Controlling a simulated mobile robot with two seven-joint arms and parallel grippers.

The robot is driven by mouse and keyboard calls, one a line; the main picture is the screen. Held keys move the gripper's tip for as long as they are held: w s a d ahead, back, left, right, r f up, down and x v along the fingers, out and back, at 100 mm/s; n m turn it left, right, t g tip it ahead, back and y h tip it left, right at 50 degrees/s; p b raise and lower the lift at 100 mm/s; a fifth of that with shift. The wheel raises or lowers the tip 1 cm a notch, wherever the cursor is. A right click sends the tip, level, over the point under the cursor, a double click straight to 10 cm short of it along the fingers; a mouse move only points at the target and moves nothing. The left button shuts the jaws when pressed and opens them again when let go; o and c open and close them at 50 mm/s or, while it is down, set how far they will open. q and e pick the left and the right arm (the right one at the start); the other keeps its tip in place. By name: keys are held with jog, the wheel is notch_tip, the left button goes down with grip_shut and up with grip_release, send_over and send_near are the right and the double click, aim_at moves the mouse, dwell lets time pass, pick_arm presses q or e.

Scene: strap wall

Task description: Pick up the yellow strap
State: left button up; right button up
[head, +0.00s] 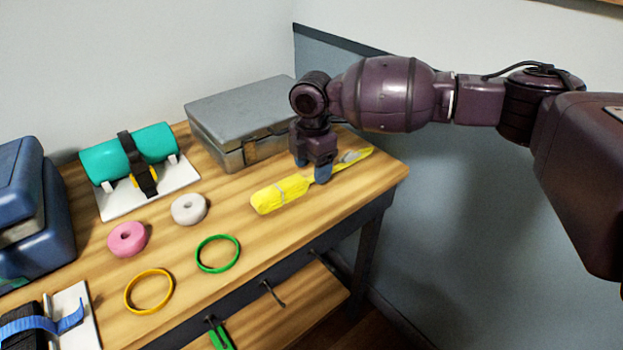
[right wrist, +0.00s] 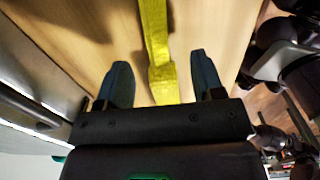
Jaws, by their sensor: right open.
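The yellow strap (head: 280,193) lies on the wooden table near its right end. Its left part is a folded bundle, and a flat tail with a grey buckle (head: 350,156) runs toward the back right. My right gripper (head: 323,172) points down over the strap, just right of the bundle, and hides part of it. In the right wrist view the strap (right wrist: 157,50) runs between the two blue fingertips of my right gripper (right wrist: 161,80), with a gap on each side. The gripper is open. My left gripper is not in view.
A grey metal case (head: 240,110) stands close behind my right gripper. Pink (head: 127,239) and white (head: 189,209) rolls, green (head: 218,254) and orange (head: 149,291) rings, and a teal roll (head: 130,154) on a white board lie left. The table's right edge is close.

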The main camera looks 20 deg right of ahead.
aim_at(312, 177)
notch_tip(312, 177, down, 3)
jog(key=shift+w, duration=0.1)
jog(key=shift+r, duration=0.1)
jog(key=c, duration=1.1)
